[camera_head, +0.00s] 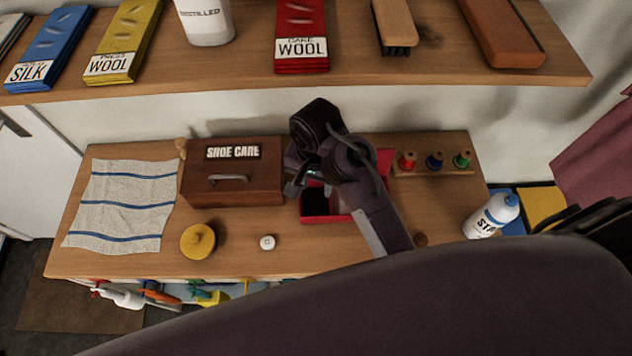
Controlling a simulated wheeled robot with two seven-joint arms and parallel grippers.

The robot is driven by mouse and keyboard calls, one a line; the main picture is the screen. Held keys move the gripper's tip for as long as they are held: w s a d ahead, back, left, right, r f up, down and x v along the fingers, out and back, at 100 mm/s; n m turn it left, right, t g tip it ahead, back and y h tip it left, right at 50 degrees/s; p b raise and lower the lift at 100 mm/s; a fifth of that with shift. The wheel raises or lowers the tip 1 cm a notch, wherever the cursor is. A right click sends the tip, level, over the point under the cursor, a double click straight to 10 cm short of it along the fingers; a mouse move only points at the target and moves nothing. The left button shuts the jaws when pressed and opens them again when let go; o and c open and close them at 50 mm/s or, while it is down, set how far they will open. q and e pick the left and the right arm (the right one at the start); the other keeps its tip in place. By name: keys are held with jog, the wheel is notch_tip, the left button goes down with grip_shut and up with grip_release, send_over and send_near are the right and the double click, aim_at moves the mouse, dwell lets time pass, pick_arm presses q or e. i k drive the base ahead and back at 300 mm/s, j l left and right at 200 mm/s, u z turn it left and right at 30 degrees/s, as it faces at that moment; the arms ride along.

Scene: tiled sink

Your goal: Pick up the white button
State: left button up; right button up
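The white button (267,242) is a small round pale disc lying on the wooden table (330,262) near its front edge. It sits to the right of a round yellow lidded pot. My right gripper (298,187) is above the table, behind and to the right of the button and apart from it. It is between the shoe care box and an open red box. Its fingers are small and partly hidden by the dark wrist, so I cannot tell whether they are open. My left gripper is not in view.
A shelf (360,72) runs above. The wood around the button is clear.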

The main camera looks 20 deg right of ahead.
aim_at(267, 242)
jog(key=k, duration=1)
